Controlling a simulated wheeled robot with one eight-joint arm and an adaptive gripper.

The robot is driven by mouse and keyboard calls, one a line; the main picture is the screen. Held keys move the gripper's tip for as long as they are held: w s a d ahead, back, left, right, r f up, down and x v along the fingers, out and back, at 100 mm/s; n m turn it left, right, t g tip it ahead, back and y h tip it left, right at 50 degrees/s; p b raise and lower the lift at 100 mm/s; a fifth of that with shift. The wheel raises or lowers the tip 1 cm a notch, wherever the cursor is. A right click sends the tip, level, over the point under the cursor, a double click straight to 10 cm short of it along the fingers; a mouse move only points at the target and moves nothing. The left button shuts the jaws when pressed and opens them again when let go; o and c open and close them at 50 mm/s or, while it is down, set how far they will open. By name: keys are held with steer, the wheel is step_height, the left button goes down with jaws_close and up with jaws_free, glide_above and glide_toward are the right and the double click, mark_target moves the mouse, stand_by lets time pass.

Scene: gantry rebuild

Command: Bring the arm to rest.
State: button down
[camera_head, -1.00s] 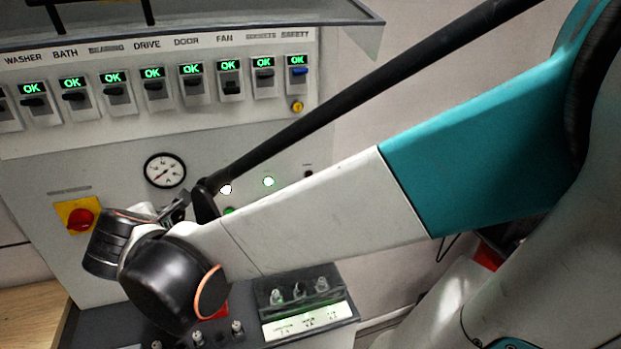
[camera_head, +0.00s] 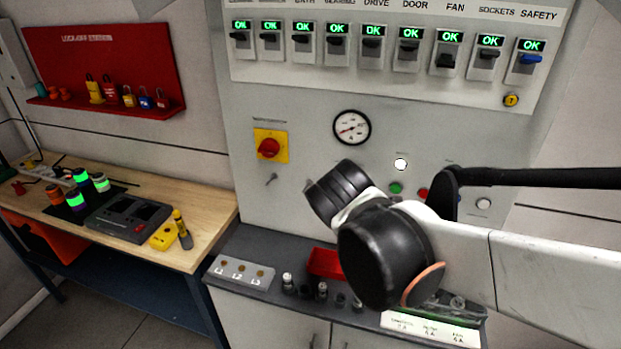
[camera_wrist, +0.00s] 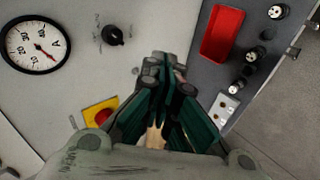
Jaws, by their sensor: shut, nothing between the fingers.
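My arm reaches in from the right in the head view, with its black wrist joints in front of the grey control panel (camera_head: 270,95). My gripper (camera_wrist: 166,72) shows in the wrist view, its dark green fingers drawn together with nothing between them. It is hidden behind my wrist in the head view. In the wrist view the fingers point toward the panel face, between a black knob (camera_wrist: 113,35) and a red tray (camera_wrist: 222,33). I cannot tell how far they are from the panel.
The panel carries a round gauge (camera_head: 352,128), a red rotary switch (camera_head: 268,148) on a yellow plate, and a row of breakers with green OK displays. A ledge (camera_head: 235,240) below holds terminals. A wooden bench (camera_head: 215,205) and red lock-off board (camera_head: 100,50) stand left.

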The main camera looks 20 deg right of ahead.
steer(key=s+a+f+m+g+y+b, duration=0.1)
steer(key=s+a+f+m+y+b, duration=0.3)
steer(key=s+a+f+m+b, duration=0.3)
steer(key=s+f+m+b, duration=0.2)
steer(key=s+f, duration=0.1)
steer(key=shift+f+m+y, duration=0.3)
steer(key=shift+f+y, duration=0.1)
steer(key=shift+d, duration=0.1)
